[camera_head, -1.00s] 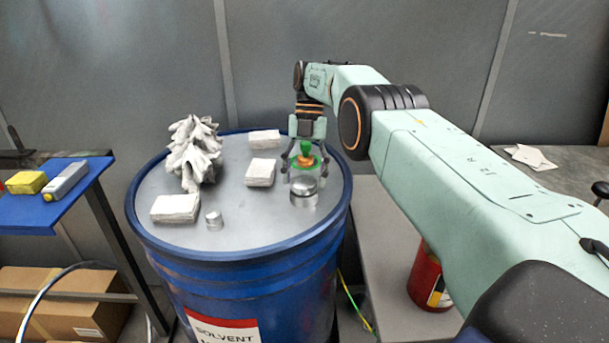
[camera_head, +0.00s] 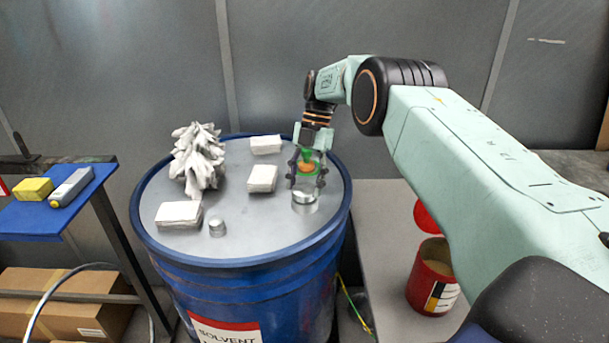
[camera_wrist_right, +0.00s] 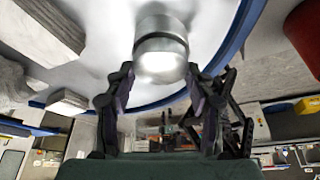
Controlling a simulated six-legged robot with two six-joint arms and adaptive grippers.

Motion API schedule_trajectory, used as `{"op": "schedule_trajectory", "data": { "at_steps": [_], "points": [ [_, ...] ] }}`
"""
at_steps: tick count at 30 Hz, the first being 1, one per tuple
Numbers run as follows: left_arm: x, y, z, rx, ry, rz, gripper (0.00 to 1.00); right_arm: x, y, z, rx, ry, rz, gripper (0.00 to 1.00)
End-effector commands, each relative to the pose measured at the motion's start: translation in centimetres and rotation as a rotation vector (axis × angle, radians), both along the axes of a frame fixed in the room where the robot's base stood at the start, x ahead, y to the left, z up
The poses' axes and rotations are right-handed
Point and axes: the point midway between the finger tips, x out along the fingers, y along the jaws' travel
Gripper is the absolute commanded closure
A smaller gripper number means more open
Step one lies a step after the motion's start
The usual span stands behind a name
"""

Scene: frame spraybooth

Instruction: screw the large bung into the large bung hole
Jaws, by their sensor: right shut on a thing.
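The large bung (camera_head: 305,197) is a silver metal cylinder on the right part of the blue drum's grey lid (camera_head: 235,238). My right gripper (camera_head: 308,183) reaches down from above, its fingertips at either side of the bung's upper end. In the right wrist view the bung (camera_wrist_right: 161,58) fills the gap between the fingertips (camera_wrist_right: 160,75), which are shut on it. It appears in line with a narrower metal cylinder against the lid; the large bung hole itself is hidden, and I cannot tell how deep the bung sits. My left gripper is out of view.
A smaller metal bung (camera_head: 217,228), several pale blocks (camera_head: 179,214) and a crumpled white cloth-like heap (camera_head: 197,160) are on the lid. A blue shelf (camera_head: 40,215) stands left. A red can (camera_head: 433,278) stands on a grey surface at right, below my arm.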

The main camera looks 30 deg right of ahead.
Motion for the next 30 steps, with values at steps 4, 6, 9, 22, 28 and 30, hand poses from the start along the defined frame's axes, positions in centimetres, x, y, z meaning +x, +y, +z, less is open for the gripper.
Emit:
{"op": "schedule_trajectory", "data": {
  "at_steps": [4,6,9,22,28,30],
  "points": [
    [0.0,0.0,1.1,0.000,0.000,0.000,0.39,-0.3,-0.2,0.0,0.000,0.010,-0.100,1.00],
    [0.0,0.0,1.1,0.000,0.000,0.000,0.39,-0.3,-0.2,-0.2,-0.001,0.010,-0.120,1.00],
    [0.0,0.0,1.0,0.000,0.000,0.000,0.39,-0.3,-0.2,-0.3,-0.001,0.010,-0.123,1.00],
    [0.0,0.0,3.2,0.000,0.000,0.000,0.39,-0.6,-0.2,0.0,0.001,0.013,-0.349,1.00],
    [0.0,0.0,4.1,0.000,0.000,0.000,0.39,-0.6,-0.2,-0.2,-0.001,0.012,-0.509,1.00],
    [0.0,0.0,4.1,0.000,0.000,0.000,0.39,-0.5,-0.2,-0.3,-0.002,0.011,-0.521,1.00]
  ]
}}
